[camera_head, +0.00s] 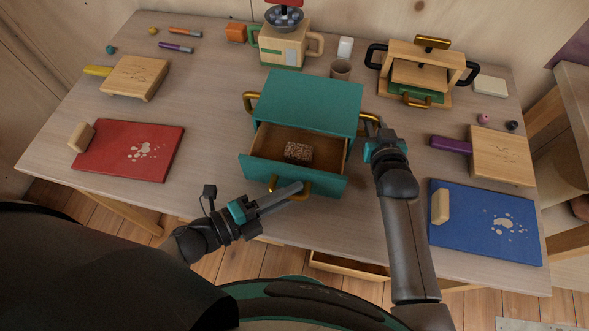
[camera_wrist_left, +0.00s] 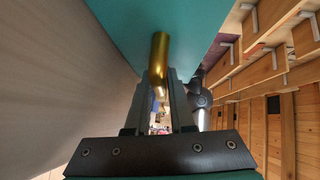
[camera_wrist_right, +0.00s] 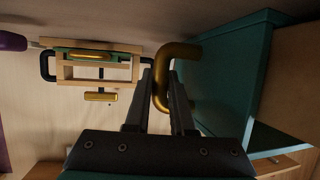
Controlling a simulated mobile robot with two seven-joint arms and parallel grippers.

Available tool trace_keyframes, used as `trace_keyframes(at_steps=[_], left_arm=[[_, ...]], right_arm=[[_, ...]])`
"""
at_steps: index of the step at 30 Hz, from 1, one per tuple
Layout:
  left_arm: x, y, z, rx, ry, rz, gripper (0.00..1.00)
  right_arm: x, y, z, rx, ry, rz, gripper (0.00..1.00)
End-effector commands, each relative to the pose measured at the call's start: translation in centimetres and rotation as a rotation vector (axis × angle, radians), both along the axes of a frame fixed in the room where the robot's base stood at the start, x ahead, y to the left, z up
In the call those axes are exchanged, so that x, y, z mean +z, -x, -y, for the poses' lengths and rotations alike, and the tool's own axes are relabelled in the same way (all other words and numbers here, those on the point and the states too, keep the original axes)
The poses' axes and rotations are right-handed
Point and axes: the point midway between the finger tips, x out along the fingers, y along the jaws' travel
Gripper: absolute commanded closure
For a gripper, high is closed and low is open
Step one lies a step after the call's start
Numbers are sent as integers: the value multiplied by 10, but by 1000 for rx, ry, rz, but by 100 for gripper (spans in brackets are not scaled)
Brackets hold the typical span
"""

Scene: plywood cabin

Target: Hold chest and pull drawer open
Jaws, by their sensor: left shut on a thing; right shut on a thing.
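The teal chest (camera_head: 311,96) stands on the table, and its drawer (camera_head: 292,172) is pulled out toward me. A brown speckled block (camera_head: 298,152) lies in the drawer. My left gripper (camera_head: 298,189) is shut on the drawer's gold front handle (camera_head: 273,184); the handle also shows between the fingers in the left wrist view (camera_wrist_left: 160,55). My right gripper (camera_head: 374,130) is shut on the gold handle on the chest's right side, which shows clearly in the right wrist view (camera_wrist_right: 178,52). Another gold handle (camera_head: 249,102) is on the chest's left side.
A red board (camera_head: 120,160) lies left and a blue board (camera_head: 470,235) lies right. A wooden press with black handles (camera_head: 420,52) stands back right. A blender-like machine (camera_head: 283,45) and a brown cup (camera_head: 341,68) stand behind the chest.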

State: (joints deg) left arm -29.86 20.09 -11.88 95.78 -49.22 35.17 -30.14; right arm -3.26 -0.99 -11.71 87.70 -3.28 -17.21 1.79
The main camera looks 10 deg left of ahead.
Motion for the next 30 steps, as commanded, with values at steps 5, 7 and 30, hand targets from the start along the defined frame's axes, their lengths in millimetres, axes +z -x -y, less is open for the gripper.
trace_keyframes(at_steps=[5, 7, 30], left_arm=[[-4, 21, 0, -2, -11, -8, 100], [-4, 22, 0, -2, -11, -7, 100], [-1, 20, 0, 0, -4, -2, 51]], right_arm=[[-1, 0, 1, -1, 1, -1, 100], [-1, 0, 1, -1, 1, -1, 100], [-1, 0, 1, -1, 1, -1, 100]])
